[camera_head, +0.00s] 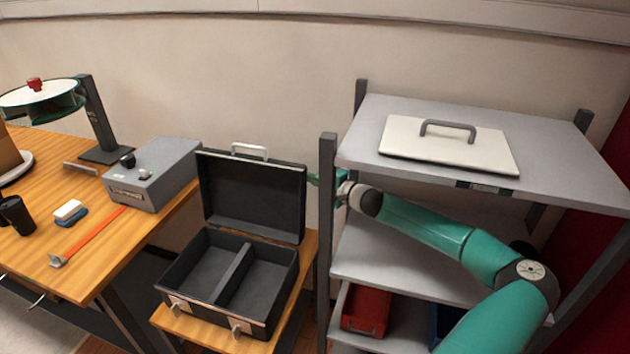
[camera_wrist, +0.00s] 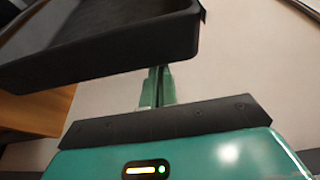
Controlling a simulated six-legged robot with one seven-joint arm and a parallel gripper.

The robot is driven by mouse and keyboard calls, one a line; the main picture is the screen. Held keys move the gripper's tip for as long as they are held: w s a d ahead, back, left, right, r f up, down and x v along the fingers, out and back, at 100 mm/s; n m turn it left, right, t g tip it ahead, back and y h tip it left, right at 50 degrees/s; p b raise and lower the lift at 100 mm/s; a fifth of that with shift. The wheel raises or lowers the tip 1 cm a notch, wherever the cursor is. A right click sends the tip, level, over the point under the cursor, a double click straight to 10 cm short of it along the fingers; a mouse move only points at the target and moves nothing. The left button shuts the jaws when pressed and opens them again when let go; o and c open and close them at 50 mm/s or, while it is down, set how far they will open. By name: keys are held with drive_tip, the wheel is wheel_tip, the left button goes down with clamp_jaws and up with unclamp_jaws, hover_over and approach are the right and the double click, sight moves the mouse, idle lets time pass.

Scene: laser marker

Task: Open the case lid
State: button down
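The black case (camera_head: 215,310) stands on a small wooden surface, with two empty compartments split by a divider. Its lid (camera_head: 255,195) stands open and roughly upright at the back, with a light handle (camera_head: 249,151) on its top edge. In the wrist view the dark lid (camera_wrist: 110,40) fills the upper left.
A grey shelf rack (camera_head: 327,230) stands close right of the case, with a white lidded panel (camera_head: 450,148) on top and a red bin (camera_head: 366,308) below. A grey box (camera_head: 155,172) sits on the wooden table (camera_head: 75,280) to the left.

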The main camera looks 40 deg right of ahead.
drive_tip(key=s+a+n, duration=0.1)
drive_tip(key=a+r, duration=0.1)
drive_tip(key=a, duration=0.1)
drive_tip(key=s+a+n+t, duration=0.1)
drive_tip(key=shift+s+a+r+n, duration=0.3)
drive_tip(key=shift+s+a+r, duration=0.05)
drive_tip(key=shift+a, duration=0.05)
drive_tip(key=shift+w+d, duration=0.1)
drive_tip(key=shift+d, duration=0.05)
drive_tip(key=shift+w+d, duration=0.2)
drive_tip(key=shift+d, duration=0.1)
approach(304, 181)
drive_tip(key=d, duration=0.3)
drive_tip(key=shift+s+r, duration=0.2)
